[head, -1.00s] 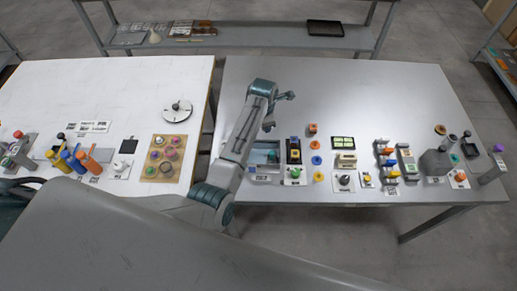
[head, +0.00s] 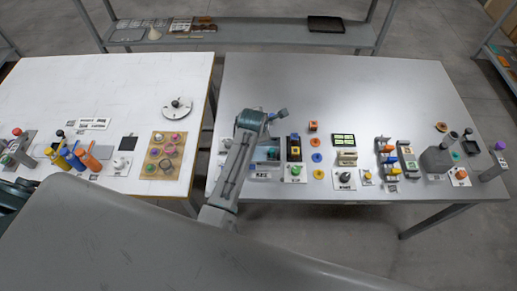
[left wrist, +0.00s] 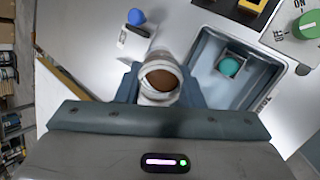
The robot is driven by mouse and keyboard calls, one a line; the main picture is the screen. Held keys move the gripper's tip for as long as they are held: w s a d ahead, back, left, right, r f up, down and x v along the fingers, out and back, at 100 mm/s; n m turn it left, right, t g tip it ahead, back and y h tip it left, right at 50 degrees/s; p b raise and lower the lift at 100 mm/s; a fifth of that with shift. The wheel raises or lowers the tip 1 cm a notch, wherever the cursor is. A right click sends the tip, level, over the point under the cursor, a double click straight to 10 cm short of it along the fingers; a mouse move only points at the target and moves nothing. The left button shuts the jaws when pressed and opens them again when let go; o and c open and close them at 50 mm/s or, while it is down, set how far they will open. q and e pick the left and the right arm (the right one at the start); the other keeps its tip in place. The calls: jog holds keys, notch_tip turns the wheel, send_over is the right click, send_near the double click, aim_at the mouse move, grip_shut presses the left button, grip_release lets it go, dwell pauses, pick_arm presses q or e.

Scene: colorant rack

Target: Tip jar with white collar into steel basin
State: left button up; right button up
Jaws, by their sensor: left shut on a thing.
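My left gripper (left wrist: 158,88) is shut on a jar (left wrist: 159,77), one finger on each side. The jar has a white collar around a brown top or opening, seen nearly end-on. In the head view my left arm comes up from the bottom middle, and the gripper and jar cannot be made out clearly. The steel basin (left wrist: 197,58) lies just right of the jar in the wrist view, with a teal round piece in a square fitting inside. The basin (head: 262,175) is partly covered by my arm in the head view. My right gripper is out of view.
A white box with a blue knob (left wrist: 136,17) stands beyond the jar. A green knob (left wrist: 307,24) and a yellow-and-black block (head: 294,147) stand right of the basin. More fixtures line the front of the grey table (head: 370,90); its back is clear.

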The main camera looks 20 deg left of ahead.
pick_arm(q)
jog(key=shift+s, duration=0.2)
jog(key=shift+s+r+t, duration=0.15)
jog(key=shift+s+t, duration=0.05)
jog(key=shift+t, duration=0.1)
jog(key=shift+s+r+t, duration=0.1)
jog(key=shift+s+t, duration=0.05)
jog(key=shift+t, duration=0.25)
dwell(0.3)
jog(key=shift+s+t, duration=0.15)
jog(key=shift+t, duration=0.25)
jog(key=shift+f+t, duration=0.25)
jog(key=shift+t, duration=0.05)
jog(key=shift+f, duration=0.15)
jog(key=shift+f+t, duration=0.2)
jog(key=shift+t, duration=0.3)
